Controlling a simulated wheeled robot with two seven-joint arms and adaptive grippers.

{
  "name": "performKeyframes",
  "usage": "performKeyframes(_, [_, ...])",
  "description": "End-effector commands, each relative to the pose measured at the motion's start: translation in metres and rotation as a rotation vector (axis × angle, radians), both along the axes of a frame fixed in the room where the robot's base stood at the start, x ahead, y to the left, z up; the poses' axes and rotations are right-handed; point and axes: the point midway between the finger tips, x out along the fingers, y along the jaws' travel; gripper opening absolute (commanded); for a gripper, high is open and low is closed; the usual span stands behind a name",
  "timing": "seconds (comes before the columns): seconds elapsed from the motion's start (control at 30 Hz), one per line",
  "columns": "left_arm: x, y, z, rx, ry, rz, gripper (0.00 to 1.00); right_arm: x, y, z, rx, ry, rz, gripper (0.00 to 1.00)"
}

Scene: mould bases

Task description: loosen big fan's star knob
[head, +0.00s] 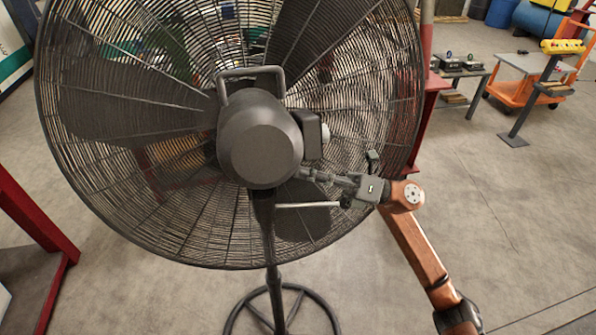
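The big fan (261,145) stands in the middle of the head view, its dark motor housing towards me and its round wire cage behind. My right gripper (308,176) comes in from the right, just below and right of the housing, with its fingertips close to where the housing meets the pole (266,225). I cannot make out the star knob; the fingertips may cover it. Whether the fingers are open or closed on something is too small to tell. A pale knob (325,132) sits on the box at the housing's right side. My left gripper is not in view.
The fan's ring base (284,314) rests on the floor. A red frame (40,225) stands at left. An orange cart (530,85) and small tables are at the back right. The right floor is open.

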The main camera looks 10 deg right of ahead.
Motion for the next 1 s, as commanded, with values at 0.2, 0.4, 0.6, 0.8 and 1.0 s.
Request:
performKeyframes(0.2, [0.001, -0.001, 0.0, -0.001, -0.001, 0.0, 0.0, -0.008, -0.033, -0.012, -0.002, 0.004, -0.004, 0.51])
performKeyframes(0.4, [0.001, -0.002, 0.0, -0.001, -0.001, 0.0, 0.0, -0.015, -0.053, -0.018, -0.002, 0.002, 0.0, 0.51])
performKeyframes(0.6, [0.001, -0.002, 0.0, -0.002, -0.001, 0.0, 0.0, -0.019, -0.062, -0.022, -0.004, 0.002, 0.0, 0.51])
performKeyframes(0.8, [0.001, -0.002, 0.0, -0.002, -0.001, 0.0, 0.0, -0.019, -0.063, -0.023, -0.004, 0.004, -0.002, 0.51])
performKeyframes(1.0, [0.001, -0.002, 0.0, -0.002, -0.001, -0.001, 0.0, -0.02, -0.062, -0.022, -0.005, 0.003, 0.0, 0.51])
